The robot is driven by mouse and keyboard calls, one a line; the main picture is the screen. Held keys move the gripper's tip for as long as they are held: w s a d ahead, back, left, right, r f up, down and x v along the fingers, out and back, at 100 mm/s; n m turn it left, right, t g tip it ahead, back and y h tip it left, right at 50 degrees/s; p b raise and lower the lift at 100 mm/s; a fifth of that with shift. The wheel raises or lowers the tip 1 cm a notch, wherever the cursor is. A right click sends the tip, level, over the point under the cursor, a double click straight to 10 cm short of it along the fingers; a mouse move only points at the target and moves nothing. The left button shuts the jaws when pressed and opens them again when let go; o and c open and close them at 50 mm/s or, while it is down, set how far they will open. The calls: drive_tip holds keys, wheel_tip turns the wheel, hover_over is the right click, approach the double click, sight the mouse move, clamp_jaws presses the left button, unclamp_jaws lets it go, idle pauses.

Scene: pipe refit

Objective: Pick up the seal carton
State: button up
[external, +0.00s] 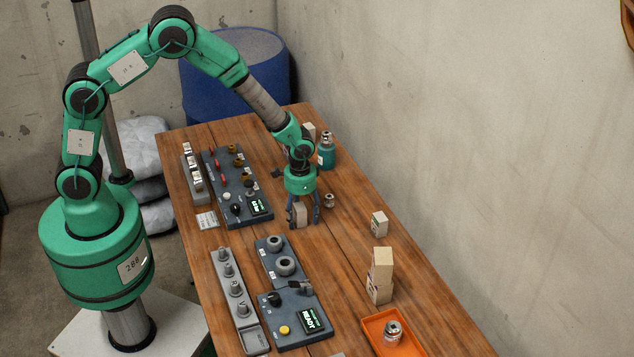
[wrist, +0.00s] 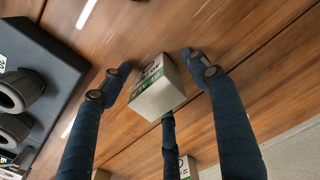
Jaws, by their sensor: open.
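A small pale carton (wrist: 157,92) with black print and a green band lies between my gripper's fingers in the wrist view; its label is too small to read. My gripper (wrist: 155,68) is open, with one finger to the left of the carton, one to the right and one at its lower edge in the picture. Gaps show at the left and right fingers; contact at the third is unclear. In the external view my gripper (external: 303,220) points down, low over the wooden table, and its fingers partly hide the carton (external: 299,213).
Grey panels (external: 283,318) lie left of and nearer than my gripper. To the right stand a small carton (external: 379,223) and two stacked cartons (external: 382,259). An orange tray (external: 372,325) holds a metal-topped jar. A teal bottle (external: 326,157) and a metal fitting (external: 329,200) stand close by.

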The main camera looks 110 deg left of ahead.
sight(301, 206)
idle(0.4)
drive_tip(key=c, duration=1.4)
drive_tip(key=shift+r, duration=0.1)
drive_tip(key=shift+r+p, duration=1.1)
drive_tip(key=shift+r, duration=3.85)
